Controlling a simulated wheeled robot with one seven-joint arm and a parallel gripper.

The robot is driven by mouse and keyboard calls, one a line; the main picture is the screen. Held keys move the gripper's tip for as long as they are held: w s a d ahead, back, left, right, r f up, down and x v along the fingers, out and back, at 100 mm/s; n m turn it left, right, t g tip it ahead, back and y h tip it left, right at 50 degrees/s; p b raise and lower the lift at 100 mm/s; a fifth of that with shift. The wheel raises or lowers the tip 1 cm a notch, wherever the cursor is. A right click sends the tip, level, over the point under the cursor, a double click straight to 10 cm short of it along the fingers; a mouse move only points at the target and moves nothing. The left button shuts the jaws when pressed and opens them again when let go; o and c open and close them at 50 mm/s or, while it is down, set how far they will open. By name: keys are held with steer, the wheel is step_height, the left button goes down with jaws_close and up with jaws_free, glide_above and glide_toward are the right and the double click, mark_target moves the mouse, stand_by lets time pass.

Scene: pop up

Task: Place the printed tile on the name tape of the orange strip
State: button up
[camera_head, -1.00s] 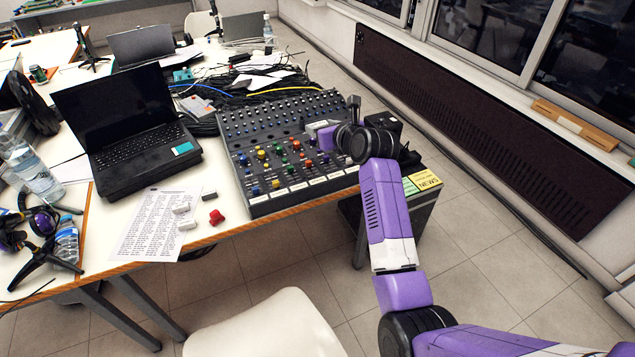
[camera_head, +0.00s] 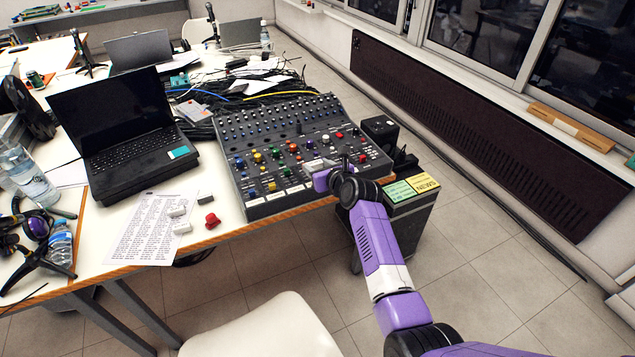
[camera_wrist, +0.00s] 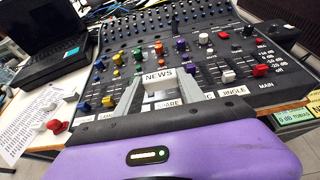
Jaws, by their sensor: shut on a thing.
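My gripper (camera_wrist: 160,92) is shut on the printed tile (camera_wrist: 160,77), a small white block that reads NEWS. It holds the tile above the lower part of the mixer (camera_head: 262,209), between the coloured knobs and the front row of name tapes. The orange strip has an orange knob (camera_wrist: 158,47) just behind the tile in the wrist view. A name tape (camera_wrist: 168,104) reading SPARE shows below the tile, between the fingers, partly covered.
A laptop (camera_head: 125,140) stands left of the mixer. Yellow and green notes (camera_head: 425,183) lie on a cabinet to the right.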

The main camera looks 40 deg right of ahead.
steer(key=shift+f+b, duration=0.55)
steer(key=shift+f, duration=2.3)
steer(key=shift+f, duration=0.15)
steer(key=o, duration=1.3)
steer(key=shift+s+r, duration=0.15)
steer(key=shift+r, duration=0.1)
steer(key=p+v, duration=0.2)
steer(key=v, duration=0.9)
steer(key=shift+s, duration=0.3)
